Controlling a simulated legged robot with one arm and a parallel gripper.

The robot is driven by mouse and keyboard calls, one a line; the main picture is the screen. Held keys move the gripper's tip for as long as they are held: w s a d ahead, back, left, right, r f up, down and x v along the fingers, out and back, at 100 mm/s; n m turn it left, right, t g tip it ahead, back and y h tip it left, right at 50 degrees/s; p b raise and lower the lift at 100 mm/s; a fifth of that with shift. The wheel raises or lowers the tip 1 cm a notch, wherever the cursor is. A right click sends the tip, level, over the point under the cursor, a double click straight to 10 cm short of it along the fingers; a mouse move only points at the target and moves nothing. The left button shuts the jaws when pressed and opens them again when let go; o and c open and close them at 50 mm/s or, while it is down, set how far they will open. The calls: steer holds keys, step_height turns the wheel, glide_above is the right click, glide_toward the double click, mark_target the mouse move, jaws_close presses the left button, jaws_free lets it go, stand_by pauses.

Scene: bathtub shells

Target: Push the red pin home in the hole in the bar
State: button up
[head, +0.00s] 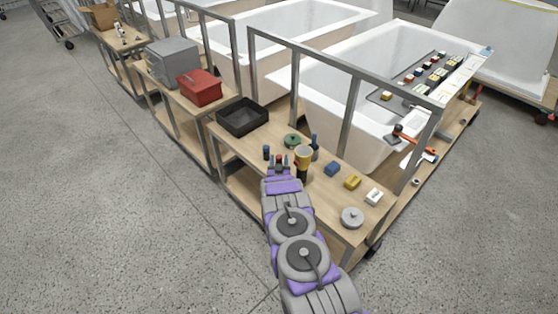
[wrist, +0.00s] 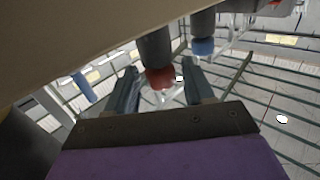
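A dark upright piece with a red tip, which may be the red pin (wrist: 160,77), lies between the fingers of my gripper (wrist: 158,88) in the wrist view. A gap shows on each side of it, so the fingers look open and apart from it. In the head view a small red top (head: 279,157) shows at the end of my arm, between the fingertips of my gripper (head: 278,163), at the near edge of the wooden bench. I cannot make out a hole in a bar; several grey metal rails (head: 345,64) stand above the bench.
The bench (head: 330,192) also holds a dark blue piece (head: 266,152), a yellow and black cup (head: 303,160), a dark bottle (head: 314,147), a green lid (head: 293,140), a black tray (head: 242,117), small blocks (head: 352,182) and a grey disc (head: 352,217). White bathtub shells (head: 370,75) stand behind.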

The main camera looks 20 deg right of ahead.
steer(key=c, duration=0.9)
steer(key=shift+r, duration=0.15)
